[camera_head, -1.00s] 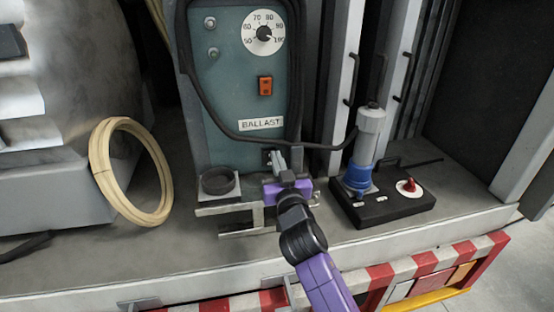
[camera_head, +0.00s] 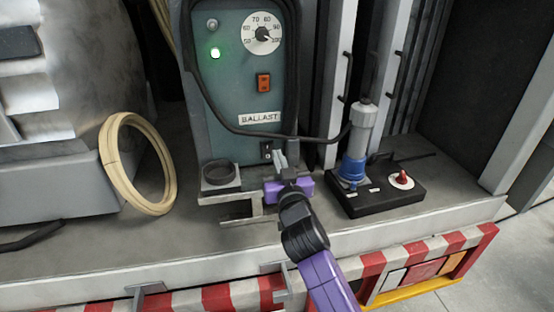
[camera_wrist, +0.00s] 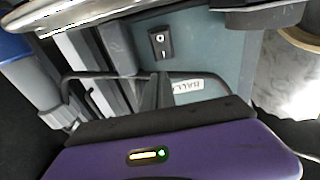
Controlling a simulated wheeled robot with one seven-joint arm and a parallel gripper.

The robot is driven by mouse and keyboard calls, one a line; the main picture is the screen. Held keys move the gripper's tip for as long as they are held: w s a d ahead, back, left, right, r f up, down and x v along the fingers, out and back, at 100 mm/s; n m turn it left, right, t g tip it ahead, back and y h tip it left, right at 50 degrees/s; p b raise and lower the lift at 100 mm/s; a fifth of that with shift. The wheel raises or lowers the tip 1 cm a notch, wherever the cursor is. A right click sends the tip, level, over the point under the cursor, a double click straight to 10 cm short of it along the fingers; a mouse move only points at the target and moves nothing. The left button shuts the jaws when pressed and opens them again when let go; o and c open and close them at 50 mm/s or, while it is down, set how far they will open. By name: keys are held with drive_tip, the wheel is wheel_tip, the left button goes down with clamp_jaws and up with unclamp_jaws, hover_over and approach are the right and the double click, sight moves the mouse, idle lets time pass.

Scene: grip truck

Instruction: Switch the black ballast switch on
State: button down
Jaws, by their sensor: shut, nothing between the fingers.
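The black ballast switch (camera_head: 266,151) sits low on the right of the teal ballast panel (camera_head: 228,115), below the BALLAST label. It also shows in the wrist view (camera_wrist: 161,43) as a small black rocker with white marks. The upper-left green lamp (camera_head: 215,53) on the panel is lit. My gripper (camera_head: 281,158) is shut and empty, just right of the switch in the head view. In the wrist view its fingers (camera_wrist: 156,88) point toward the panel, below the switch, and appear apart from it. The orange rocker (camera_head: 264,83) sits higher on the panel.
A black cable hangs around the panel. A black box (camera_head: 385,197) with a red knob (camera_head: 402,179) and a grey-blue connector (camera_head: 355,150) stands right. A black ring-shaped holder (camera_head: 220,176) is left of my gripper, and a cream hose coil (camera_head: 137,163) further left.

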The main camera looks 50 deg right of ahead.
drive_tip(key=shift+s+a+f, duration=0.2)
drive_tip(key=shift+s, duration=0.15)
drive_tip(key=s+a+r+b, duration=0.1)
drive_tip(key=s+a+b, duration=0.1)
drive_tip(key=s+a, duration=0.2)
drive_tip(key=shift+s+a+r, duration=0.2)
drive_tip(key=shift+s, duration=1.05)
drive_tip(key=s+a+f+n+t+y, duration=0.25)
drive_tip(key=s+a+y, duration=0.2)
drive_tip(key=a, duration=0.25)
drive_tip(key=s+a+f+n+t+y, duration=0.1)
drive_tip(key=s+a+f+n+y, duration=0.2)
drive_tip(key=s+a, duration=0.35)
drive_tip(key=s+a+f+g+y, duration=0.1)
drive_tip(key=s+a+f+g, duration=0.1)
drive_tip(key=s, duration=0.8)
drive_tip(key=s+a+f+n+g+y, duration=0.1)
drive_tip(key=s+a+f, duration=0.4)
drive_tip(key=s, duration=0.5)
drive_tip(key=shift+s+a+f+g+y, duration=0.25)
drive_tip(key=shift+s+g+y, duration=0.15)
drive_tip(key=shift+g+y, duration=0.35)
